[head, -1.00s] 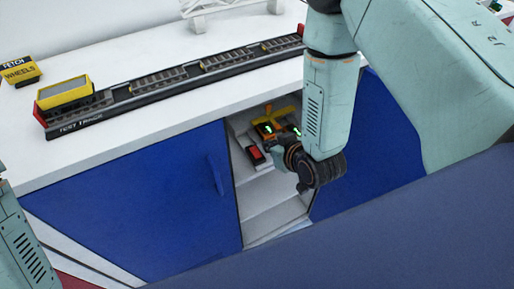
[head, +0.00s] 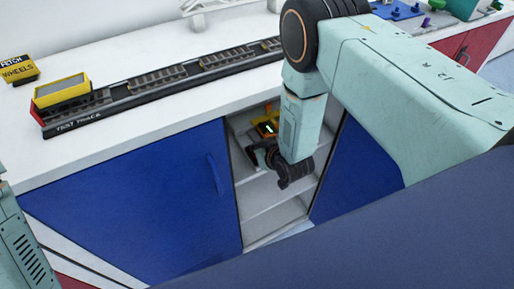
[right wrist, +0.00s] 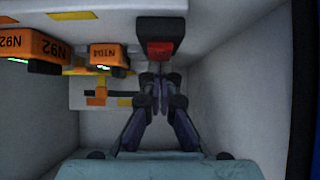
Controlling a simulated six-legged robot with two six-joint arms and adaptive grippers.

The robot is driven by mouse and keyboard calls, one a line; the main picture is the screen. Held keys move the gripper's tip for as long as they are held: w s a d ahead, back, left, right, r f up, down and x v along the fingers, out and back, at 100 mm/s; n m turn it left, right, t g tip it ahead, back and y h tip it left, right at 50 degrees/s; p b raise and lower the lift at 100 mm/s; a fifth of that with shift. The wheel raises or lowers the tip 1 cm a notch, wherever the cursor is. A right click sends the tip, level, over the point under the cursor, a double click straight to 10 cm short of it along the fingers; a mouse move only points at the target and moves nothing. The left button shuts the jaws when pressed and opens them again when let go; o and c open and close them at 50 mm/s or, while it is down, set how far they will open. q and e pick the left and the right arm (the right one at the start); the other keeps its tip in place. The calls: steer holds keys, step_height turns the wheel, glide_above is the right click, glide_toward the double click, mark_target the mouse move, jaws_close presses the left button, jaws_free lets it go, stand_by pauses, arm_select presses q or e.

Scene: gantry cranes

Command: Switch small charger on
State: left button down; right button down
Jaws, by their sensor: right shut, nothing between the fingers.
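My right gripper (right wrist: 160,84) reaches into the open cupboard bay and is shut, with nothing between its fingers. In the head view it (head: 255,155) is small and partly behind my wrist. A small black box with a red face (right wrist: 160,48) lies just beyond the fingertips in the right wrist view; I cannot tell if they touch it. To its left are orange units marked N104 (right wrist: 109,55) and N92 (right wrist: 32,48), with green lights. In the head view an orange unit (head: 266,128) shows a green light. My left gripper is out of view.
Pale shelves (head: 272,190) and side walls enclose the bay closely. A blue cupboard door (head: 130,205) stands left of the opening, another blue panel (head: 360,170) right. A track with a yellow wagon (head: 62,90) lies on the white worktop (head: 140,125).

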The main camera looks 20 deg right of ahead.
steer(key=shift+w+f+b, duration=0.15)
steer(key=shift+f+b, duration=0.15)
steer(key=shift+b, duration=0.1)
steer(key=shift+r, duration=0.1)
steer(key=shift+w+a+r, duration=0.1)
steer(key=shift+w+r, duration=0.1)
steer(key=shift+w, duration=0.55)
steer(key=shift+r, duration=0.15)
